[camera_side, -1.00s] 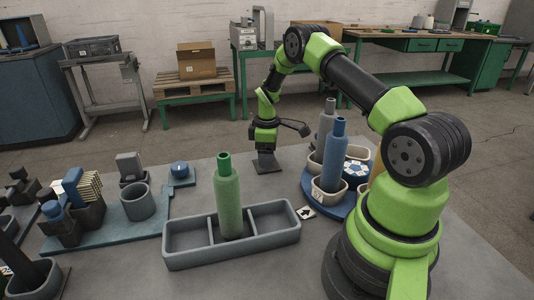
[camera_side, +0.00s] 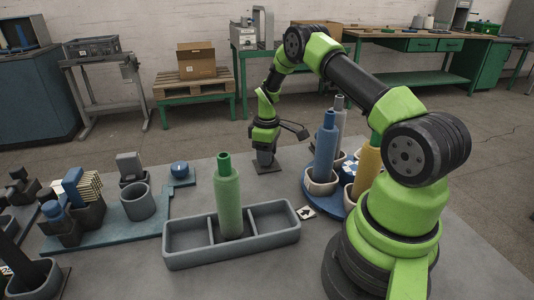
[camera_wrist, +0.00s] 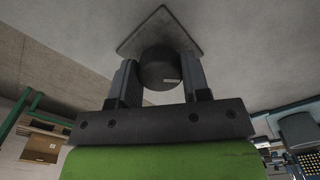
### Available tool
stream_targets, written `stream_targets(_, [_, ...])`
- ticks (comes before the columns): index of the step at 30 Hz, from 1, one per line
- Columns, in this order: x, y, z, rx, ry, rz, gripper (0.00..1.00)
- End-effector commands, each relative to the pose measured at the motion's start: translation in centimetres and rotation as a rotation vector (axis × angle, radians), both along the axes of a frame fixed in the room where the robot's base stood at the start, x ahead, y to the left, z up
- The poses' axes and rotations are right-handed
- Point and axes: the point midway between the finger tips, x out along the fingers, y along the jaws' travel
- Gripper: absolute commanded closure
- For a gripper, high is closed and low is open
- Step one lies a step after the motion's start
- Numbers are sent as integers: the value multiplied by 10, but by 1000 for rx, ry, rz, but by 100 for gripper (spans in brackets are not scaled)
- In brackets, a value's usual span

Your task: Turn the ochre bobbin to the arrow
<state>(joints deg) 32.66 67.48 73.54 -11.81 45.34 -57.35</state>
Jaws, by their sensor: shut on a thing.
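The ochre bobbin (camera_side: 368,167) stands upright in a cup at the front right of the blue round turntable (camera_side: 333,207), partly hidden behind my arm. The arrow (camera_side: 306,212) is on a white card on the table at the turntable's front left edge. The ochre bobbin is to the right of the arrow, apart from it; the blue bobbin (camera_side: 325,145) stands nearer. My gripper (camera_side: 265,148) points down behind the grey tray, shut on a dark round knob (camera_wrist: 160,68) on a square plate (camera_wrist: 185,42). The knob is between both fingers in the wrist view.
A grey bobbin (camera_side: 340,122) stands at the turntable's back. A grey three-part tray (camera_side: 275,231) holds a green bobbin (camera_side: 228,200) in front of my gripper. A blue-grey board (camera_side: 105,231) with fixtures lies to the left.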

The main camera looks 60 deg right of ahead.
Motion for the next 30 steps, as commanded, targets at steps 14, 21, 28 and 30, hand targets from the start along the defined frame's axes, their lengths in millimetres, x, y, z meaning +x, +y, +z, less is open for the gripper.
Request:
stream_targets(14, [0,0,1,0,-1,-330,80])
stream_targets(21, [0,0,1,0,-1,-414,80])
stream_targets(28, [0,0,1,0,-1,-437,80])
stream_targets(30, [0,0,1,0,-1,-437,80])
